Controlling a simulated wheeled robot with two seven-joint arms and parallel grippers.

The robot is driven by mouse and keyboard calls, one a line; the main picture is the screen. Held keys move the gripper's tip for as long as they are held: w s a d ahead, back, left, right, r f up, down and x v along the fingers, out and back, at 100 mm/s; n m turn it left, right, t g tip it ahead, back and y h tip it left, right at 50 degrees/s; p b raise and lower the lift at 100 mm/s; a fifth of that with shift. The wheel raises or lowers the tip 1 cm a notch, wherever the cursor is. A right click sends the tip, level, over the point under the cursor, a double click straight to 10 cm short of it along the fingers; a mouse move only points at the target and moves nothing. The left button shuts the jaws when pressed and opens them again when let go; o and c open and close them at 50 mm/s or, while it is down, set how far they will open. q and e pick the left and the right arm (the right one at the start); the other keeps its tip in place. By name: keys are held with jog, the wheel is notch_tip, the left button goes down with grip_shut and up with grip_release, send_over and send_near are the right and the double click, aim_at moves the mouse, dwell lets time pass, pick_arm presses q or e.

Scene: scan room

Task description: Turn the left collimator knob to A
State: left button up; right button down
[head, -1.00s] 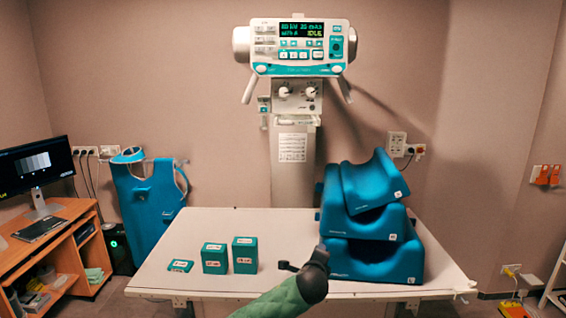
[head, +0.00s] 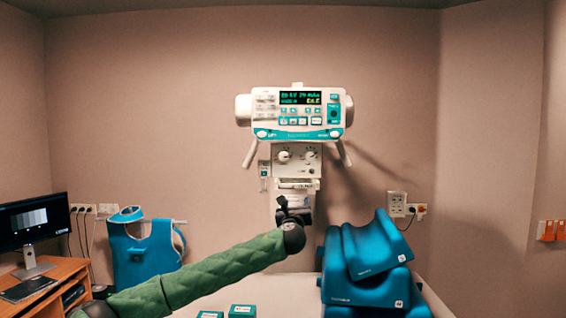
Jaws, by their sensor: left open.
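The collimator panel (head: 297,168) is the light box under the teal and white console. Its left collimator knob (head: 284,156) is a small round pale knob, and a second knob (head: 309,155) sits to its right. The marks around the knobs are too small to read. My left gripper (head: 282,203) is dark and open, and shows below the left knob in the picture, apart from it. It hides part of the column below the panel. My right gripper is not in view.
The console (head: 296,113) has a handle hanging on each side. Blue foam supports (head: 368,270) are stacked on the right of the table, and teal blocks (head: 242,311) lie near its front. A blue apron (head: 143,250) hangs at left. A monitor (head: 35,228) stands far left.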

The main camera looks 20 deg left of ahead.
aim_at(283, 158)
pick_arm(q)
jog(key=w+a+r+m+p, duration=0.1)
jog(key=w+a+r, duration=0.1)
jog(key=r, duration=0.2)
jog(key=w+a+r+m+t+p, duration=0.1)
jog(key=w+a+r, duration=0.1)
jog(key=r, duration=0.3)
jog(key=w+a+r+y+p, duration=0.1)
jog(key=w+a+r+p, duration=0.1)
jog(key=w+a+r, duration=0.1)
jog(key=shift+w+r+m, duration=0.15)
jog(key=shift+r+m, duration=0.25)
jog(key=shift+r, duration=0.35)
jog(key=shift+p+x, duration=0.4)
jog(key=shift+x, duration=0.45)
jog(key=shift+f, duration=0.2)
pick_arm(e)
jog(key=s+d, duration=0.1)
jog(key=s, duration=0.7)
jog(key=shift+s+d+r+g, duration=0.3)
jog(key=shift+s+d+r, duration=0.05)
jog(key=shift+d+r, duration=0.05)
pick_arm(q)
jog(key=shift+c, duration=0.4)
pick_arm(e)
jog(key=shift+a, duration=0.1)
